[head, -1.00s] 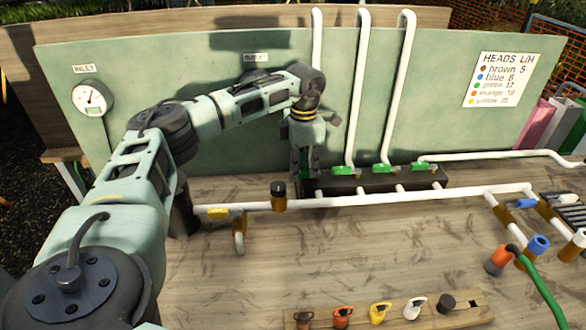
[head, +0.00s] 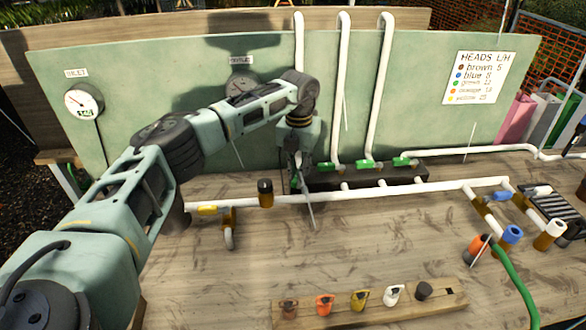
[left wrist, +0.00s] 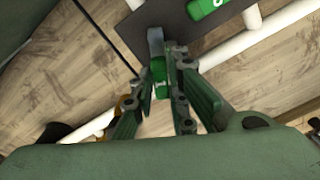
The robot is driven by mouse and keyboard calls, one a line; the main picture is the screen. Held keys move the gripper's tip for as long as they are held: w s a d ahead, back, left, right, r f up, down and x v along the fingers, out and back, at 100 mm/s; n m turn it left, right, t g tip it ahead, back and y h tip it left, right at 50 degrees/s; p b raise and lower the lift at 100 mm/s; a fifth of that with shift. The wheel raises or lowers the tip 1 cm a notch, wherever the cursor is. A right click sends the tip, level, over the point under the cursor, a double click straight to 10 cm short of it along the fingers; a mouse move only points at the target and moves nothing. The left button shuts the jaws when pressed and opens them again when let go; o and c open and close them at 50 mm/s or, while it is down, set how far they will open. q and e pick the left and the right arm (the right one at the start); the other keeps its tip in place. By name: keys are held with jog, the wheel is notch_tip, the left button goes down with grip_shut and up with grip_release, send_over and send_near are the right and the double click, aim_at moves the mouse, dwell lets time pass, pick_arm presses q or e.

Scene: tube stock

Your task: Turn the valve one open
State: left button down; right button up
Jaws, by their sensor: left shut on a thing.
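My left gripper (head: 298,180) reaches down to the left end of the dark valve manifold (head: 345,180). In the left wrist view its fingers (left wrist: 163,82) are shut on a green valve handle (left wrist: 158,68), the leftmost, which I take as valve one. The fingers hide most of this handle, and its turn angle is hard to tell. Other green handles (head: 327,167) (head: 368,165) (head: 403,161) sit along the manifold to the right, below white upright pipes. Another green handle (left wrist: 207,7) shows at the top of the wrist view. My right gripper is not in view.
A white pipe (head: 350,193) runs across the table in front of the manifold. A green panel (head: 150,80) with gauges (head: 84,101) stands behind. A wooden strip (head: 440,300) with coloured heads lies in front. A green hose (head: 515,280) is at the right. The middle table is bare.

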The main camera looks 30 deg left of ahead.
pick_arm(q)
jog(key=shift+w+d+r+n+p, duration=0.15)
jog(key=shift+d+n, duration=0.15)
jog(key=shift+n, duration=0.6)
jog(key=shift+w+d+n+p, duration=0.1)
jog(key=shift+w+d+n, duration=0.15)
jog(key=shift+n, duration=0.65)
jog(key=shift+w+d+r+n+p, duration=0.1)
jog(key=shift+d+n, duration=0.25)
jog(key=shift+n, duration=0.55)
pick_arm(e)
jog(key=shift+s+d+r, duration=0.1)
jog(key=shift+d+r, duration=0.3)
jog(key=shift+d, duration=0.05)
pick_arm(q)
jog(key=c, duration=1.9)
grip_release()
jog(key=shift+c, duration=0.2)
jog(key=shift+o, duration=1.1)
jog(key=shift+f, duration=0.15)
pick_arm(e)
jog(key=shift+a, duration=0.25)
